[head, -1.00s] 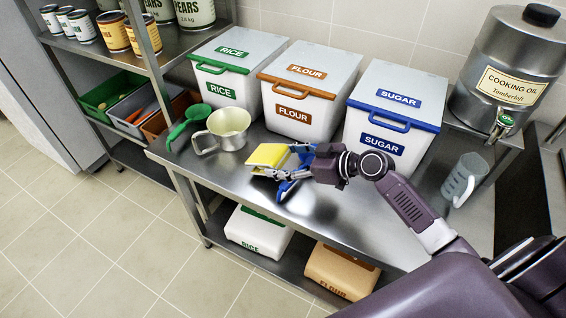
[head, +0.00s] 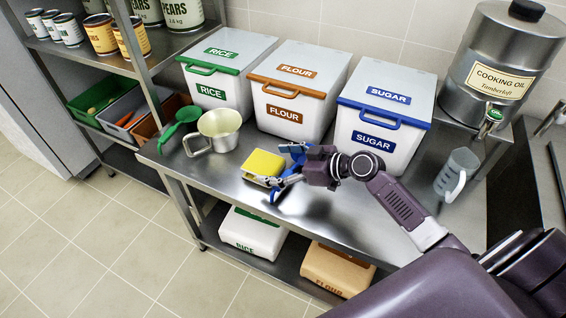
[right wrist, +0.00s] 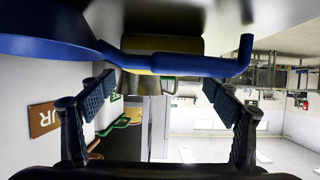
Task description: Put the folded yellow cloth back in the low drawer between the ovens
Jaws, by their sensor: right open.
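The folded yellow cloth (head: 263,164) lies as a thick block on the steel counter, in front of the flour bin. My right gripper (head: 284,166) is open just right of the cloth, its fingers spread apart; I cannot tell whether one touches the cloth. A blue scoop (head: 274,196) is by the fingers, partly hidden by them. In the right wrist view, the blue scoop's handle (right wrist: 185,64) crosses in front of the open fingers, with a strip of yellow behind it. My left gripper, the ovens and the low drawer are not in view.
White bins for rice (head: 217,92), flour (head: 290,115) and sugar (head: 376,137) line the counter's back. A metal mug (head: 220,130) and a green scoop (head: 180,127) are left of the cloth. A clear jug (head: 456,174) stands right. The counter's front is clear.

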